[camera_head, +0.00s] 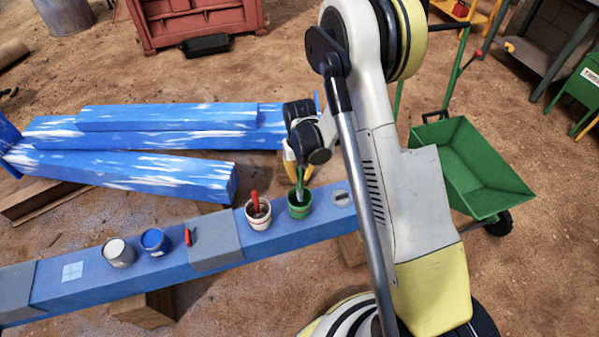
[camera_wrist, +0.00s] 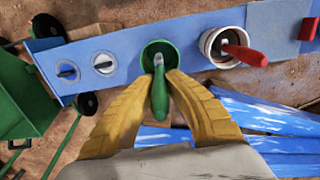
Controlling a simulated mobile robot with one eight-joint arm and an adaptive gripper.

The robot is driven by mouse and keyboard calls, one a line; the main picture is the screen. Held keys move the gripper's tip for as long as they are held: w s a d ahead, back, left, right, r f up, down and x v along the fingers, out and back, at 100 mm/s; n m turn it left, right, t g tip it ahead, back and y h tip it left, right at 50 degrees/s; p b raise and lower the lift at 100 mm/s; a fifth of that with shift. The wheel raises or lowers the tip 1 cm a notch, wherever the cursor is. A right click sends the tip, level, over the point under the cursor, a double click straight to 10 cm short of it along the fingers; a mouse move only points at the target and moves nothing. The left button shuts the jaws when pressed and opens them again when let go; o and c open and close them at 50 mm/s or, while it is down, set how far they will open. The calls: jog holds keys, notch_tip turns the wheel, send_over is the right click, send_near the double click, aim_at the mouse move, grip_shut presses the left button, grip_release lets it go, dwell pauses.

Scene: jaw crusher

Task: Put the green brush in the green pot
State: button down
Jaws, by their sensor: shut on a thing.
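The green brush (camera_wrist: 159,98) is between the yellow fingers of my gripper (camera_wrist: 160,78), which are shut on it. In the head view the brush (camera_head: 299,176) is about upright under my gripper (camera_head: 298,170), its lower end at the mouth of the green pot (camera_head: 299,209). In the wrist view the green pot (camera_wrist: 147,62) is just beyond the fingertips, and the metal part of the brush overlaps its opening. I cannot tell how deep the brush end is in the pot. The pot stands upright on a blue beam (camera_head: 325,222).
A white pot (camera_head: 258,219) holding a red brush (camera_head: 255,200) stands left of the green pot. Two paint cans (camera_head: 118,255) (camera_head: 155,243) and a small red object (camera_head: 188,237) are further left. A green wheelbarrow (camera_head: 475,165) is at right; blue-painted beams (camera_head: 150,175) lie behind.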

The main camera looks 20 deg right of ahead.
aim_at(300, 187)
jog(key=shift+f+b, duration=1.5)
jog(key=shift+f, duration=1.7)
jog(key=c, duration=1.4)
grip_release()
